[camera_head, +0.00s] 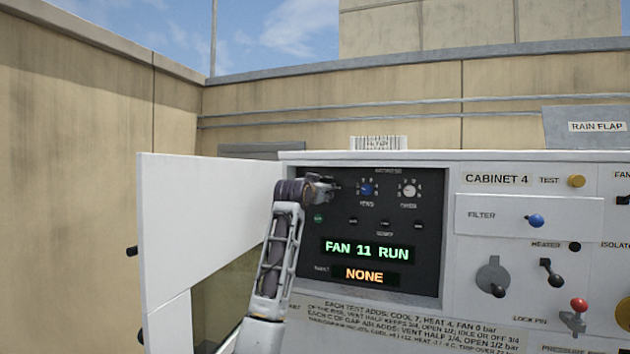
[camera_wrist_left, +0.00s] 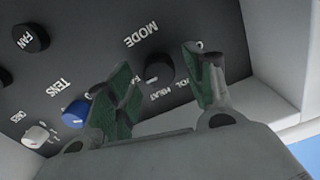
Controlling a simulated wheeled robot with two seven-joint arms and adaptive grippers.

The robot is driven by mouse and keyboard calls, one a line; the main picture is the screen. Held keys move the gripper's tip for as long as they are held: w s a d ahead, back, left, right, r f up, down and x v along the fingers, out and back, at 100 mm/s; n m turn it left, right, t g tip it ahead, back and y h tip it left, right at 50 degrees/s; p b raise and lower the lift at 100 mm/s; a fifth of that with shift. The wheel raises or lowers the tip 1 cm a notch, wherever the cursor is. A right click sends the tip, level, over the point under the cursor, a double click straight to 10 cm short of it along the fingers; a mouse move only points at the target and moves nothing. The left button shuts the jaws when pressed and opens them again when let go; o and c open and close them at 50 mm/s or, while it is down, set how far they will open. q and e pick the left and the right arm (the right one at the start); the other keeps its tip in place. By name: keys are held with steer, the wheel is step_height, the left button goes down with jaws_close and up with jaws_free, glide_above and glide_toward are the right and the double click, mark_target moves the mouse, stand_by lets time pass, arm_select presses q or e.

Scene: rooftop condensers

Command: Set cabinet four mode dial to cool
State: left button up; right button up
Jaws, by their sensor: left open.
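The mode dial (camera_wrist_left: 158,71) is a black knob under the word MODE on the dark control panel of cabinet 4 (camera_head: 430,245). Small position labels sit around it, partly hidden; its exact setting is unclear. My left gripper (camera_wrist_left: 168,85) is open, with one green-padded finger on each side of the dial in the left wrist view. Whether the fingers touch it cannot be told. In the head view my left gripper (camera_head: 328,187) is at the panel's upper left and hides the dial. My right gripper is out of view.
A blue dial (camera_head: 367,190) and a white dial (camera_head: 409,190) sit right of my gripper. A display (camera_head: 367,251) reads FAN 11 RUN; another (camera_head: 364,276) reads NONE. An open white door (camera_head: 205,220) stands left of my arm.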

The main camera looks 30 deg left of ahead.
arm_select(q)
steer(key=shift+w+a, duration=0.1)
steer(key=shift+w, duration=0.25)
steer(key=shift+c, duration=0.4)
steer(key=c, duration=0.9)
steer(key=shift+c, duration=0.2)
